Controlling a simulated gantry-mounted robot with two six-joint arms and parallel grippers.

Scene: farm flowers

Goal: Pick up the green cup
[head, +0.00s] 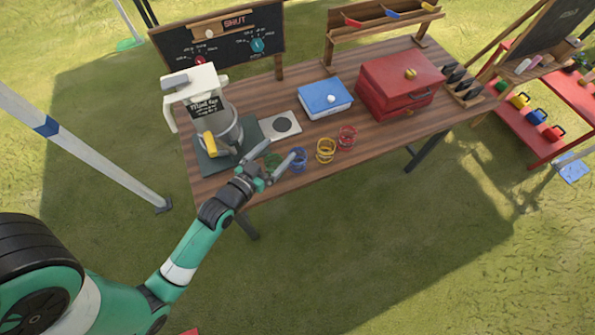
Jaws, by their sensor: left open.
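A small green ring-like cup (273,161) stands near the front edge of the wooden table (240,190), at the left end of a row with blue (298,160), yellow (326,151) and red (347,137) ones. My left gripper (281,151) is open, with its fingers on either side of the green one. The fingers partly hide it, and I cannot tell whether they touch it. My right gripper is not in view.
A cream mixer (195,84) with a metal bowl stands left of the gripper. A blue box (325,98) and red box (398,84) sit behind the row.

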